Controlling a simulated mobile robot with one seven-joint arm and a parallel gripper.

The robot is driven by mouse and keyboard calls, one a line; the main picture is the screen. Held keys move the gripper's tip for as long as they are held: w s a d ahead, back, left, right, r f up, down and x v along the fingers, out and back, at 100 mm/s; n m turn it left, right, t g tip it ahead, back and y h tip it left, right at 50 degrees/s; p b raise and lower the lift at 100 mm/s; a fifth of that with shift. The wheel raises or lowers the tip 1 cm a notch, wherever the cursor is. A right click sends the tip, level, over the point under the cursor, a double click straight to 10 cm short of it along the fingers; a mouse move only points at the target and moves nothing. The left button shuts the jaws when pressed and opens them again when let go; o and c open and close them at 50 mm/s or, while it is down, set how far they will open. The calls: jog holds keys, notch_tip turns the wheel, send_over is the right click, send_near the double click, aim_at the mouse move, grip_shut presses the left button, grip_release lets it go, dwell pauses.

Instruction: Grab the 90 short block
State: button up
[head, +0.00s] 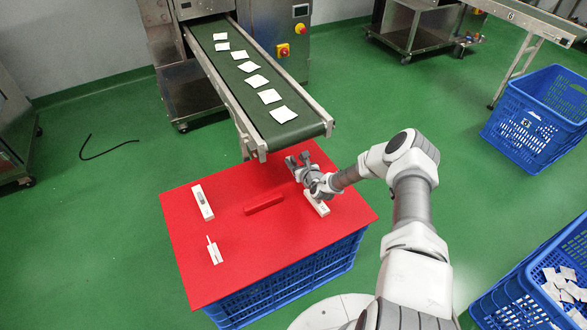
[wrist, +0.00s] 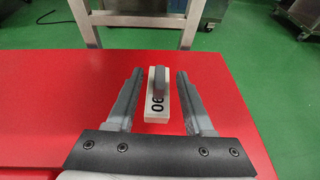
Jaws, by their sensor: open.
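The 90 short block (wrist: 157,113) is a small white block with a black "90" and a grey upright grip on top. In the wrist view it shows between the two fingers of my gripper (wrist: 159,73), with a gap on each side. My gripper is open and empty. In the head view my gripper (head: 297,160) is over the right part of the red board, near the conveyor end.
The red board (head: 240,275) lies on a blue crate (head: 300,282). A longer white block (head: 202,202), a red bar (head: 263,204) and a white block with a thin upright part (head: 214,252) stand on its left and middle. The conveyor (head: 262,95) carrying white packets ends just behind the board.

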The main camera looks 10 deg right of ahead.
jog(key=shift+w, duration=0.2)
grip_shut()
dwell(0.5)
